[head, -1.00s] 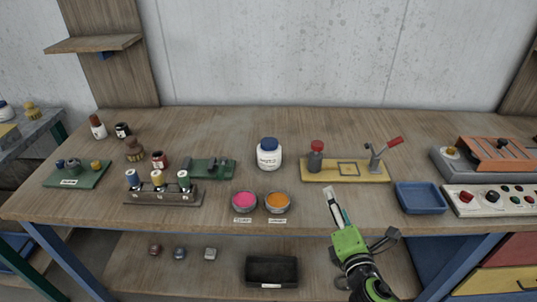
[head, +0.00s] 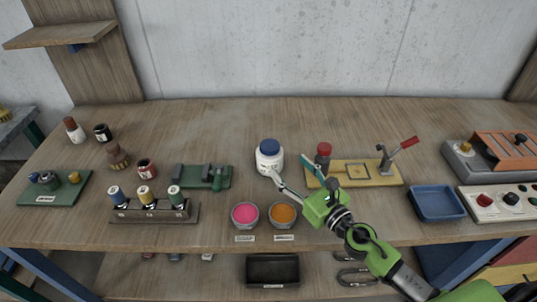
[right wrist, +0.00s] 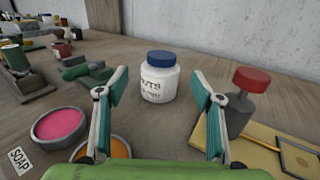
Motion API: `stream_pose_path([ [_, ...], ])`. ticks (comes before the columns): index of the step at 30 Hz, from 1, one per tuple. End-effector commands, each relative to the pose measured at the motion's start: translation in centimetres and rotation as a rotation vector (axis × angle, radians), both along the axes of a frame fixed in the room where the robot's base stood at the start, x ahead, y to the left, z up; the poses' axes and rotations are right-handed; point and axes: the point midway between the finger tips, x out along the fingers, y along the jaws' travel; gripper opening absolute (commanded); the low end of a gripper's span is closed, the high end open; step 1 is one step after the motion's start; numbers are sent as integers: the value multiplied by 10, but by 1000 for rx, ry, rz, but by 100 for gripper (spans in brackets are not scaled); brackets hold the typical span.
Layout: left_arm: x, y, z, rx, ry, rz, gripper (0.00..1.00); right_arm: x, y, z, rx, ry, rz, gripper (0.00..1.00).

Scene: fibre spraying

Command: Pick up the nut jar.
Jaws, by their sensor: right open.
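The nut jar (head: 269,156) is a white jar with a blue lid, standing upright on the workbench near the middle. In the right wrist view the jar (right wrist: 160,80) shows its printed label, partly readable as "NUTS", and stands beyond and between my fingers. My right gripper (head: 292,176) is open and close in front of the jar, its fingers pointing at it. In the right wrist view the open right gripper (right wrist: 160,95) has nothing between its fingertips. I cannot tell whether the left finger touches the jar. My left gripper is not in view.
A red-capped grey bottle (right wrist: 243,100) on a yellow board (head: 372,174) stands close right of my right gripper. Pink (head: 245,215) and orange (head: 282,215) bowls sit in front of the jar. A green fixture (head: 203,177) is to its left. The bench behind is clear.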

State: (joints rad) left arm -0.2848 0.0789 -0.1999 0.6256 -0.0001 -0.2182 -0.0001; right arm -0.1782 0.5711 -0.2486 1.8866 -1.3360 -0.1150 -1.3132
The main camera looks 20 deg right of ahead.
Motion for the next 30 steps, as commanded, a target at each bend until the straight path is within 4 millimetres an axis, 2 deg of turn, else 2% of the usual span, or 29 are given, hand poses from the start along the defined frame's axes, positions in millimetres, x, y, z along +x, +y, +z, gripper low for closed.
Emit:
stream_pose_path([
  [1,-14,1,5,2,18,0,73,10,2,6,1,-4,-1,61],
  [3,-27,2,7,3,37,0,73,22,5,4,2,-4,-3,61],
  [7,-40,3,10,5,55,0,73,43,11,3,2,-3,-2,61],
  [11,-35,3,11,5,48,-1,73,56,15,2,1,-2,-2,61],
  [16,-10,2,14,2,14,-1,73,65,16,3,1,-2,-2,61],
  [19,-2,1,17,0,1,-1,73,77,19,5,4,-2,-2,61],
  [24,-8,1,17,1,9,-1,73,101,23,5,3,-2,-2,61],
  [30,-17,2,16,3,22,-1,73,113,26,4,2,0,-2,61],
])
